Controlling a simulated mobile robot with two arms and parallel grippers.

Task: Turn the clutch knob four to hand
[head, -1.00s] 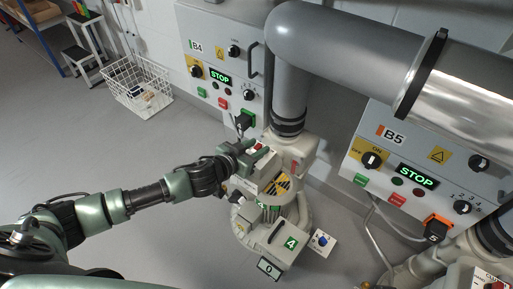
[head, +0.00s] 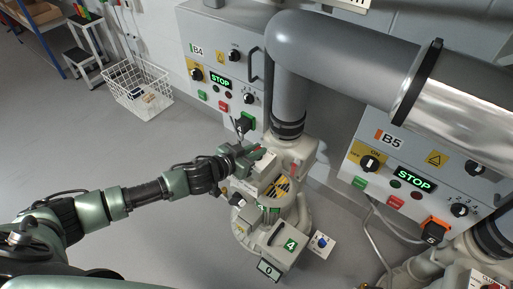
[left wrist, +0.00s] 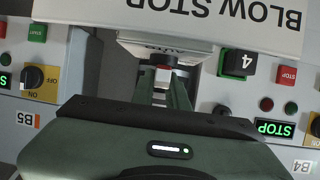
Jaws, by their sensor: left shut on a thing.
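Blower four, a beige machine with a green 4 label (head: 290,244), stands in the middle of the head view. My left gripper (head: 256,155) is at the clutch box (head: 267,172) on its upper part. In the left wrist view the clutch knob (left wrist: 163,76), with red and white showing, sits between my two green fingers, which are shut on it. An upside-down AUTO label shows just beyond it. The fingers hide most of the knob, and its exact setting cannot be read. My right gripper is in neither view.
Panel B4 (head: 214,52) and panel B5 (head: 392,139) both show green STOP displays. A thick grey pipe (head: 345,52) runs above blower four. A small plate with a blue knob (head: 320,241) lies beside it. A white wire basket (head: 140,88) stands on open floor.

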